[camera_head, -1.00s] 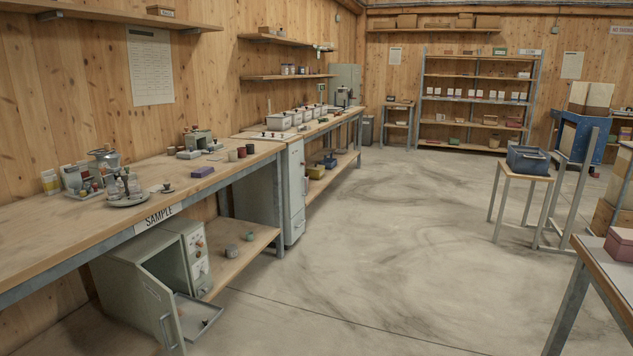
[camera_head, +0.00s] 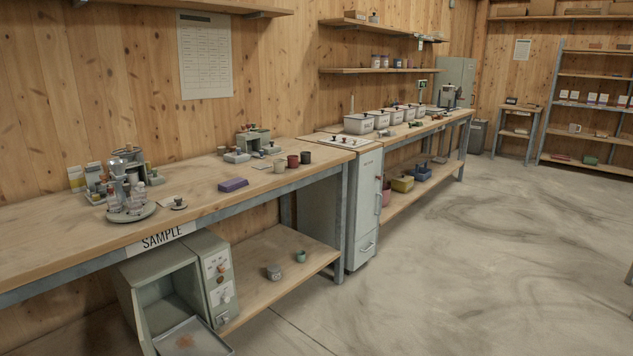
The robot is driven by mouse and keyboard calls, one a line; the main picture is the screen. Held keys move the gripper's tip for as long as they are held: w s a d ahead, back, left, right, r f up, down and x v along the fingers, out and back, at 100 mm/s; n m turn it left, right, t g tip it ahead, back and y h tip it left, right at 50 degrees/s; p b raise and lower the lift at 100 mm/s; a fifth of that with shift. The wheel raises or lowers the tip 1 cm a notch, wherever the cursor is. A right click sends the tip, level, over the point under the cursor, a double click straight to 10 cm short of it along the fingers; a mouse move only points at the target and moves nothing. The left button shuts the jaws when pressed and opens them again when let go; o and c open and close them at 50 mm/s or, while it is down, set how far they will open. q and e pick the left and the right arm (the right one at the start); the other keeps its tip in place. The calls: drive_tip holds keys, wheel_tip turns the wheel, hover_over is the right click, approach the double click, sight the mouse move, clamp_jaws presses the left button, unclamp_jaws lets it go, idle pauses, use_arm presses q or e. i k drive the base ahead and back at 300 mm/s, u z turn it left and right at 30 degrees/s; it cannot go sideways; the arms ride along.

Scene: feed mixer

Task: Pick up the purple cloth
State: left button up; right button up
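A small flat purple block-like item (camera_head: 233,185), which may be the folded purple cloth, lies on the wooden workbench (camera_head: 60,240) near its front edge. It sits left of several small cups and right of a round tray of bottles. Nothing covers it. Neither of my grippers shows in the head view.
The round tray (camera_head: 131,212) with bottles and a small dark-topped item (camera_head: 179,203) stand to its left. Cups (camera_head: 293,161) and a grey device (camera_head: 252,143) stand behind and right. Below, an open grey cabinet (camera_head: 165,290) has a tray (camera_head: 190,338) sticking out. The floor (camera_head: 440,270) at right is clear.

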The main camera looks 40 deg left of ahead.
sight(232, 185)
drive_tip(key=u, duration=0.35)
drive_tip(key=i, duration=2.05)
drive_tip(key=u, duration=2.05)
drive_tip(key=i, duration=1.05)
drive_tip(key=u, duration=1.1)
